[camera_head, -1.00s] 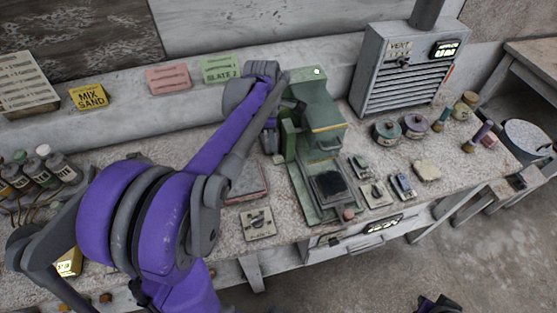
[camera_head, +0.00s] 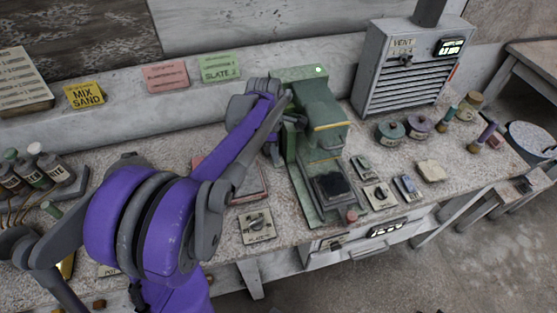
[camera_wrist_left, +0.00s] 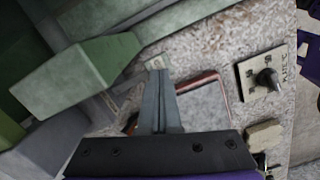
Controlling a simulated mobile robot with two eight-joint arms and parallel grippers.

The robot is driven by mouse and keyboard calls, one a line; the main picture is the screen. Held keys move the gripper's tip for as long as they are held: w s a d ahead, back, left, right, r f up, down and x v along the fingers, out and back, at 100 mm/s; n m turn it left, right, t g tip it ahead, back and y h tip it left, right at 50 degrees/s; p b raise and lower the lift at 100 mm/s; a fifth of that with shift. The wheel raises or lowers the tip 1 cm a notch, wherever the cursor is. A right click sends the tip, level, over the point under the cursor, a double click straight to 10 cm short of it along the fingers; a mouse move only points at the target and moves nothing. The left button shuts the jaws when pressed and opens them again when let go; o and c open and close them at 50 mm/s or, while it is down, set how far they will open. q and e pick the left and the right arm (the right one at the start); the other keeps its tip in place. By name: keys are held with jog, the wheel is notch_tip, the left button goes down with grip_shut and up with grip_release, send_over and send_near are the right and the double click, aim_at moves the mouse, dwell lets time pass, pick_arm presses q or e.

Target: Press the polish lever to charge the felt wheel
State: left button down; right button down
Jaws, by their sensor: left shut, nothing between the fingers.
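A green machine (camera_head: 318,112) stands on the bench, with a dark square pad (camera_head: 331,186) on its front base. A green block (camera_wrist_left: 75,75) juts from its side in the left wrist view. I cannot make out which part is the polish lever, and no felt wheel is clearly visible. My left gripper (camera_head: 275,150) is at the machine's left side, partly hidden by my arm. In the left wrist view its fingers (camera_wrist_left: 158,76) are shut together and empty, near a small pale tag (camera_wrist_left: 156,62); contact cannot be told. My right gripper is not in view.
A red-edged slab (camera_wrist_left: 205,105) lies beside the fingers. A knob plate (camera_head: 257,226) lies in front of it; several small switch plates (camera_head: 378,193) lie right of the machine. A grey vent box (camera_head: 408,75) stands behind, with spools (camera_head: 390,131) near it. Bottles (camera_head: 50,163) stand left.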

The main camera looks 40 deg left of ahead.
pick_arm(q)
jog(key=shift+f, duration=0.6)
jog(key=shift+s+r, duration=0.15)
jog(key=shift+a+r, duration=0.1)
jog(key=shift+a, duration=0.1)
jog(key=shift+s+a+r, duration=0.2)
jog(key=shift+s+a, duration=0.1)
jog(key=shift+a, duration=0.15)
jog(key=shift+s+a+r, duration=0.2)
jog(key=shift+s+a, duration=0.05)
jog(key=shift+a, duration=0.2)
jog(key=shift+s+a, duration=0.15)
jog(key=shift+a, duration=0.1)
notch_tip(320, 180, up, 11)
jog(key=p, duration=0.1)
jog(key=shift+s+a, duration=0.25)
jog(key=shift+a, duration=0.15)
jog(key=shift+f, duration=0.15)
